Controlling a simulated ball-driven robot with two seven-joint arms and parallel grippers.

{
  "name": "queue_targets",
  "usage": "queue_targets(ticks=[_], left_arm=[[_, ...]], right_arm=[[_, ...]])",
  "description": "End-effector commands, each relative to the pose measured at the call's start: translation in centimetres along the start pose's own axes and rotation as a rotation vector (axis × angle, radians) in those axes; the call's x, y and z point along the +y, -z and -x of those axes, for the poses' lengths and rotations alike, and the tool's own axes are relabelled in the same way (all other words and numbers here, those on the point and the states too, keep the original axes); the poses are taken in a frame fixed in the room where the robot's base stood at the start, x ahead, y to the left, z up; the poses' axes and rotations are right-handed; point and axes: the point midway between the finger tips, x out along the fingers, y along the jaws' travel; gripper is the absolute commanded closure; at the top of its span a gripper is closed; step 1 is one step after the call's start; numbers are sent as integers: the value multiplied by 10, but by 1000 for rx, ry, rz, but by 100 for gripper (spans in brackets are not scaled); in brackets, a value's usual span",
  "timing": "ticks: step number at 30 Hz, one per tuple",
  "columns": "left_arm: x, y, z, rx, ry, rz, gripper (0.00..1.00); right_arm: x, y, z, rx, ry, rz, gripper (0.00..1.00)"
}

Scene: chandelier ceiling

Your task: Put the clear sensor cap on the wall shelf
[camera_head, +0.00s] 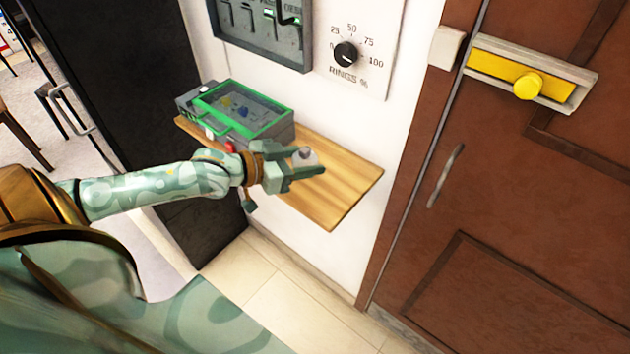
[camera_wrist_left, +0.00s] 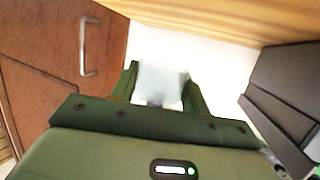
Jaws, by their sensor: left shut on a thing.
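The clear sensor cap (camera_head: 306,158) is a small pale, translucent piece between the fingers of my left gripper (camera_head: 300,165). In the left wrist view the cap (camera_wrist_left: 160,82) shows whitish between the two green fingers of the left gripper (camera_wrist_left: 158,90), which is shut on it. The wooden wall shelf (camera_head: 345,185) is fixed to the white wall. In the head view the gripper and cap overlap the shelf's middle; I cannot tell the gap between them. The shelf's wood also shows along the top of the left wrist view (camera_wrist_left: 215,15). My right gripper is not in view.
A grey case with a green-framed clear lid (camera_head: 240,108) sits on the shelf's left part. The shelf's right part is bare. A dial panel (camera_head: 347,55) and grey box (camera_head: 262,30) hang above. A brown door (camera_head: 530,220) with a yellow-knobbed latch (camera_head: 528,85) is at right.

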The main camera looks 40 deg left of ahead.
Motion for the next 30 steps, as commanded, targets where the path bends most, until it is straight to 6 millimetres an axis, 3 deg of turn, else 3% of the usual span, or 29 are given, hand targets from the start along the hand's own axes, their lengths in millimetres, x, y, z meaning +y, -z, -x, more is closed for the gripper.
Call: queue_targets(ticks=[8,13,24,25,27,30], left_arm=[[-4,-16,-25,1,0,-1,76],[-3,-44,-33,-2,-1,1,76],[-3,-46,-33,1,-1,-1,76],[-3,-46,-33,2,-1,-1,52],[-3,-46,-33,2,-1,-1,32],[-3,-46,-33,2,-1,-1,32]], right_arm=[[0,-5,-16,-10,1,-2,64],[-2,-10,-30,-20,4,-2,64],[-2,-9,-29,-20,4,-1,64],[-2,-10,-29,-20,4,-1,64],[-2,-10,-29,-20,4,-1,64],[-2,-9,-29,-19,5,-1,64]])
